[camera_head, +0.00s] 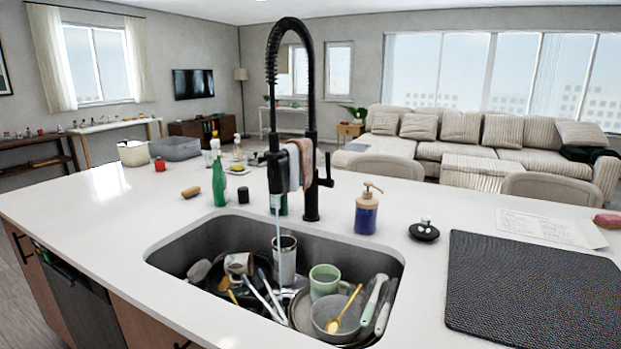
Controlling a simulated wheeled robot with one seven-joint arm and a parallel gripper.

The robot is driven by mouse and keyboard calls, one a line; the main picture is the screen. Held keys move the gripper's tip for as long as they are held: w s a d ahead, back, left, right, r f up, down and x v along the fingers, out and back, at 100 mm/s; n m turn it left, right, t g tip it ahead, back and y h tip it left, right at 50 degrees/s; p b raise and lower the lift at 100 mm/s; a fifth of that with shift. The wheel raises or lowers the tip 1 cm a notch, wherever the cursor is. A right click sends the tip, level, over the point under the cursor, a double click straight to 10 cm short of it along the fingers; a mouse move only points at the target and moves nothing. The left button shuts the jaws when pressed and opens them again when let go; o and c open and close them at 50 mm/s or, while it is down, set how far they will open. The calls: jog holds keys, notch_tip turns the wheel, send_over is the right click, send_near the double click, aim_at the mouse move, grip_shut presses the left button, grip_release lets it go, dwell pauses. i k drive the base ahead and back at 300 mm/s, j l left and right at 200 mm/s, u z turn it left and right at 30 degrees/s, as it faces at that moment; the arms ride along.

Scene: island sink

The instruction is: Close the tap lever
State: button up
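The tall black spring-neck tap (311,130) stands on the white island counter behind the sink. Its small lever (325,178) sticks out from the right side of the tap body and points up. A thin stream of water (278,235) runs from the spout down into the sink (215,238), by a grey cup. Cloths (300,163) hang on the tap near the spout and cover part of it. My gripper is not in view.
The sink is full of dishes, including a green mug (325,280). A blue soap dispenser (366,212) stands right of the tap, with a small black dish (424,231) beyond it. A green bottle (219,183) stands to the left. A black mat (535,290) covers the right counter.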

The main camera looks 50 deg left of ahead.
aim_at(328, 182)
jog(key=u, duration=1.65)
jog(key=i+j+z, duration=0.1)
jog(key=i+j, duration=0.45)
jog(key=j, duration=0.1)
